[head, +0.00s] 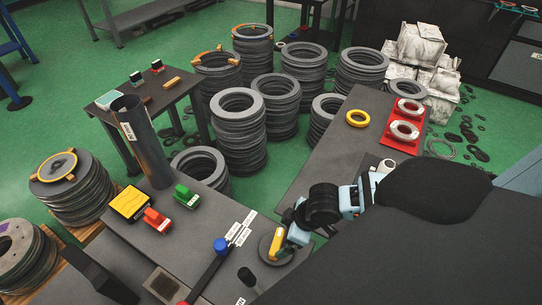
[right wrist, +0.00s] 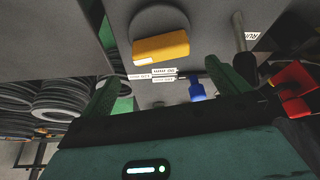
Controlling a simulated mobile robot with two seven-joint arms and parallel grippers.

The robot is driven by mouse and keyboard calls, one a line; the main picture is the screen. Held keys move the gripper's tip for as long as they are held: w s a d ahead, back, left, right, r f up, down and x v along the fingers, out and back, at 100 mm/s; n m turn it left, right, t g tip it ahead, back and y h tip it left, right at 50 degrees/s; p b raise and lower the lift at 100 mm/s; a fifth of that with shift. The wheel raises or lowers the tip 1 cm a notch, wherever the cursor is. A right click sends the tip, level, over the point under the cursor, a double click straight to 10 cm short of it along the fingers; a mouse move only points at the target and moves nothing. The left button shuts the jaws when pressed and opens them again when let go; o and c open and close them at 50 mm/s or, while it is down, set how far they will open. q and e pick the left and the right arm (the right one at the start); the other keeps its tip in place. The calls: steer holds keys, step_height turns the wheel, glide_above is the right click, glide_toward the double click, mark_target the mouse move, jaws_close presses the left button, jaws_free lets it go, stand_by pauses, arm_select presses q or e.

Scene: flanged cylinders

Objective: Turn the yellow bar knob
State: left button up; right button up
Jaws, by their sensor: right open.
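The yellow bar knob (head: 276,243) sits on a round grey disc (head: 268,256) on the dark panel, near the panel's right end. In the right wrist view the yellow bar (right wrist: 160,46) lies almost level across the lower part of its disc (right wrist: 158,20). My right gripper (head: 292,238) is right beside the knob in the head view and partly covers the disc. In the right wrist view its green fingers (right wrist: 172,82) are spread wide and empty, with the bar ahead of the gap. I cannot tell whether a finger touches it. My left gripper is not in view.
Red (head: 155,219) and green (head: 186,196) switches and a yellow box (head: 130,203) are farther left. Stacked grey rings (head: 238,125) stand behind the panel.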

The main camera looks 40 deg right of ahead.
mark_target(278, 241)
steer(key=shift+s+a+f, duration=0.1)
steer(key=shift+f, duration=0.3)
steer(key=b+x, duration=0.1)
steer(key=x, duration=0.6)
steer(key=shift+r, duration=0.1)
steer(key=c, duration=0.9)
